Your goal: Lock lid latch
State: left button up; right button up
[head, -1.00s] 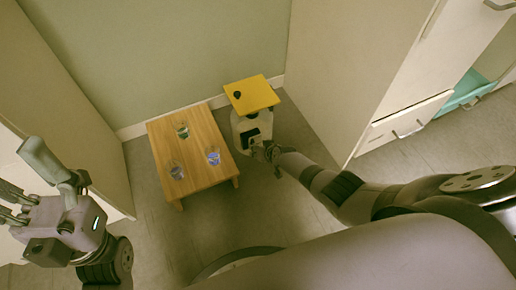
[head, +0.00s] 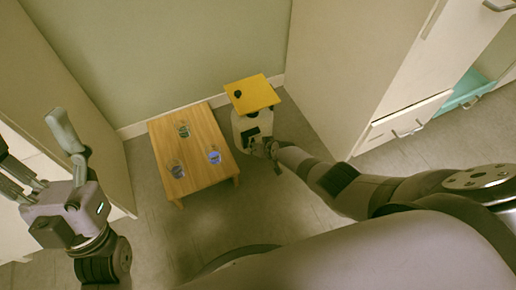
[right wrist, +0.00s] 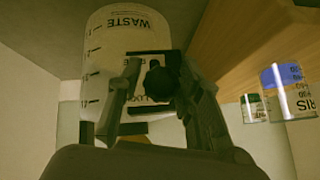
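A white waste container (head: 241,125) with a yellow lid (head: 254,93) stands on the floor right of the small table. In the right wrist view its white body (right wrist: 110,45) reads WASTE. A black latch with a round knob (right wrist: 159,80) sits on its front, over a partly hidden LOCK label. My right gripper (head: 266,147) is at the container's front. In the right wrist view its fingers (right wrist: 160,90) are apart on either side of the knob, with a small gap on the left; contact on the right is unclear. My left gripper (head: 38,158) is open and empty at the far left.
A low wooden table (head: 205,185) carries several glass beakers, including a blue-marked one (head: 214,157) and a green-marked one (head: 183,131). A tall panel (head: 330,80) stands right of the container. Floor in front of the table is clear.

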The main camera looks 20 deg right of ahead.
jog(key=shift+o, duration=1.1)
jog(key=shift+s, duration=0.15)
jog(key=v, duration=1.2)
